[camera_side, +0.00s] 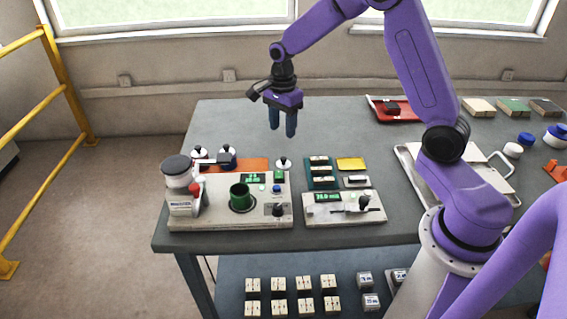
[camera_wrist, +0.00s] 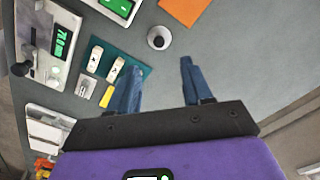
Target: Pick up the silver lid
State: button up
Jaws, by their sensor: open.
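The silver lid (camera_side: 283,164), small and round with a dark knob, sits on the table between the orange mat and the teal tray, behind the larger test machine. In the wrist view the lid (camera_wrist: 158,42) lies beyond the fingertips, roughly centred between them. My gripper (camera_side: 282,130) hangs above the table with its fingers pointing down, well above the lid. In the wrist view my gripper (camera_wrist: 160,75) has its two blue fingers apart, with nothing between them.
The orange mat (camera_side: 250,164) and two dark-knobbed jars (camera_side: 227,158) are left of the lid. The teal tray (camera_side: 321,184) with pale tiles is to its right. A test machine (camera_side: 217,211) with a green cup stands in front. The table behind the lid is clear.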

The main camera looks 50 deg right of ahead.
aim_at(283, 158)
notch_tip(283, 158, down, 10)
jog(key=shift+s+f, duration=0.1)
jog(key=shift+f, duration=0.15)
dwell(0.4)
grip_shut()
